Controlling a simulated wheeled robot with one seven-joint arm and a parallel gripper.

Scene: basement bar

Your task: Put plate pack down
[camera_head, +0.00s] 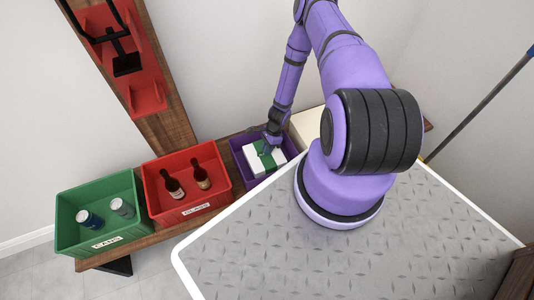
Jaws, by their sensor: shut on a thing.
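The plate pack (254,165) looks like a white box with a green band around it. It is inside the purple crate (236,152), in the upper middle of the head view. My gripper (269,151) reaches down from above and is shut on the pack at its green band. The fingertips are small and partly hidden by the arm's end. I cannot tell whether the pack touches the crate floor.
A red crate (156,217) with two dark bottles and a green crate (68,234) with two cans stand to the left on a wooden bench (166,236). A cream box (303,124) is right of the purple crate. My metal deck fills the lower right.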

